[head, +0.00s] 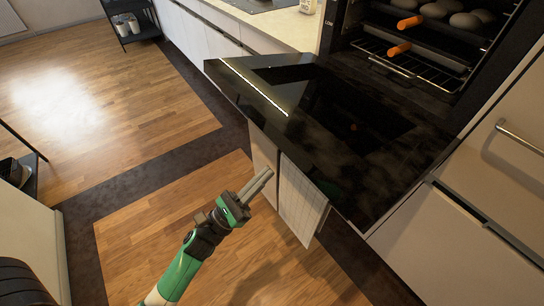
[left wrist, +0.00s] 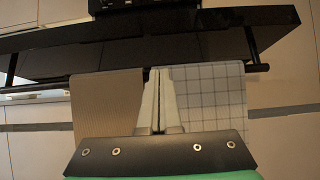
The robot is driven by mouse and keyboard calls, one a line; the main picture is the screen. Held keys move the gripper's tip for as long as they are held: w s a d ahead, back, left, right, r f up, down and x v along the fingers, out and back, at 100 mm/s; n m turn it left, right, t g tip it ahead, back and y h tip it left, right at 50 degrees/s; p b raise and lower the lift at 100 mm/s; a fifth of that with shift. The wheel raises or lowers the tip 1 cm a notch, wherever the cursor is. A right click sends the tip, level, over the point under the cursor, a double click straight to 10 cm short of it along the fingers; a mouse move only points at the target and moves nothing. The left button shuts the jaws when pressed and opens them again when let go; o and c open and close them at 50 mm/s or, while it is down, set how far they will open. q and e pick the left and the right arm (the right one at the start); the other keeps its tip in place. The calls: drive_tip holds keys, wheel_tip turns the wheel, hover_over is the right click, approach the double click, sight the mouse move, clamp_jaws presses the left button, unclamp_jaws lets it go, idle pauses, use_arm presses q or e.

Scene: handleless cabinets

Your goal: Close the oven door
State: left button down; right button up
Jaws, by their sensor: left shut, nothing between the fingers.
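The oven door (head: 340,125) is open, lowered to about level, with its dark glass inner face up. Behind it the oven cavity (head: 430,45) stands open. My left gripper (head: 262,183) is shut and empty, below and in front of the door's outer edge. In the left wrist view the gripper's closed fingers (left wrist: 157,100) point toward the door's front side (left wrist: 150,45), between two hanging towels. Whether the fingertips touch anything is unclear. My right gripper is not in view.
A beige towel (left wrist: 106,105) and a checked towel (left wrist: 210,100) hang from the door's handle bar (left wrist: 258,68). Oven racks (head: 410,62) hold food and orange-ended items. A drawer with a metal handle (head: 520,136) stands at right. Open wooden floor (head: 150,235) lies at left.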

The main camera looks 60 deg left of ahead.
use_arm(q)
drive_tip(key=w+r, duration=0.1)
drive_tip(key=r+p, duration=0.1)
drive_tip(key=r, duration=0.1)
drive_tip(key=w+r+p, duration=0.1)
drive_tip(key=r, duration=0.1)
drive_tip(key=shift+w, duration=0.3)
drive_tip(key=shift+r, duration=0.1)
